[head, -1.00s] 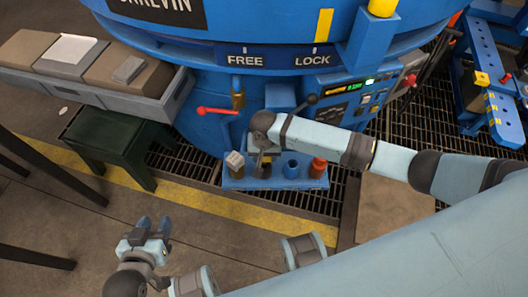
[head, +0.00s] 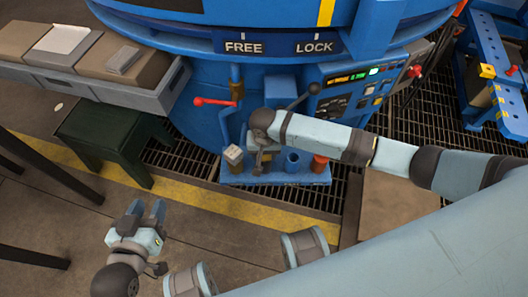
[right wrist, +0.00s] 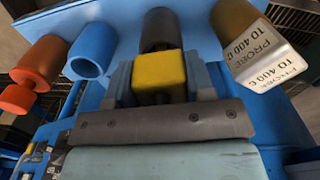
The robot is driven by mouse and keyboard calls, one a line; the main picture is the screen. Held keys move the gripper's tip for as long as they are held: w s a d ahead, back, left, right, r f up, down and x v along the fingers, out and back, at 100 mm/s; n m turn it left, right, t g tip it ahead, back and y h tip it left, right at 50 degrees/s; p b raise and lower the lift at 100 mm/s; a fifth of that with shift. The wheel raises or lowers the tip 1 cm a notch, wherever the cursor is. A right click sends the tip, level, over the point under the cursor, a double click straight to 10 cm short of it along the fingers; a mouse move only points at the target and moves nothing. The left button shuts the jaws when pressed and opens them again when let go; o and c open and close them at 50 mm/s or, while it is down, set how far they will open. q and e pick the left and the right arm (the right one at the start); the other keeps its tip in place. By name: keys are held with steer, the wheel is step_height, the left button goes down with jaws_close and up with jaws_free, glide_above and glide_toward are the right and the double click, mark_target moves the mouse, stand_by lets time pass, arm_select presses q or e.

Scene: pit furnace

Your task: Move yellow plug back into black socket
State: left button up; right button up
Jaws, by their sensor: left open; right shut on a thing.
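The yellow plug (right wrist: 160,74) is between the fingers of my right gripper (right wrist: 163,88), which is shut on it. The black socket (right wrist: 158,30) is a dark cylinder just beyond the plug and in line with it in the right wrist view. Whether the plug touches or enters it, I cannot tell. In the head view my right gripper (head: 262,160) is over the blue shelf (head: 275,178), and its wrist hides most of the plug and socket. My left gripper (head: 146,211) is open and empty, above the floor at lower left.
On the shelf, a brass-coloured socket holds a white labelled block (right wrist: 265,57) on one side. An empty blue socket (right wrist: 92,52) and an orange plug (right wrist: 40,65) are on the other. A red-handled lever (head: 215,102) and dark-knobbed lever (head: 305,95) stand close above the shelf.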

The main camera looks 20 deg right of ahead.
steer(key=shift+p, duration=0.75)
stand_by(0.6)
steer(key=shift+p, duration=0.7)
steer(key=shift+f, duration=0.1)
steer(key=shift+f, duration=0.5)
